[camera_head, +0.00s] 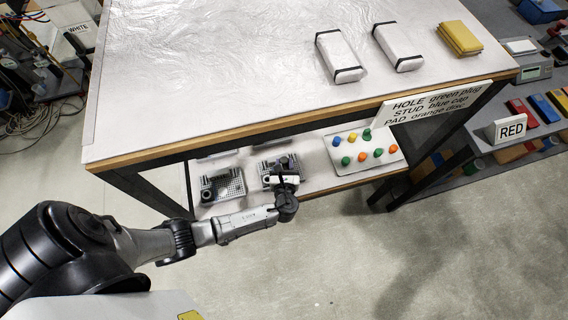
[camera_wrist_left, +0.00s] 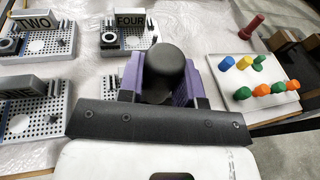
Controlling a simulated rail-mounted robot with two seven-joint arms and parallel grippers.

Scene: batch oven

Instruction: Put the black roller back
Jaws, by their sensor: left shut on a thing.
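My left gripper (camera_wrist_left: 166,80) is shut on the black roller (camera_wrist_left: 165,68), a dark cylinder with a rounded end, held between purple finger pads. In the head view the left gripper (camera_head: 286,180) is over the lower shelf, at a grey perforated fixture (camera_head: 266,181); the roller is too small to make out surely there. In the wrist view, grey perforated fixtures labelled TWO (camera_wrist_left: 62,50) and FOUR (camera_wrist_left: 112,52) stand beyond the gripper to the left. The gripper hides part of another fixture behind it. I cannot tell whether the roller touches anything. My right gripper is not in view.
A white board (camera_head: 341,159) with several coloured pegs lies right of the gripper on the shelf. The table top (camera_head: 220,70) overhangs the shelf. White wrapped blocks (camera_head: 340,55) and a yellow stack (camera_head: 460,38) lie on top. A RED sign (camera_head: 507,128) stands right.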

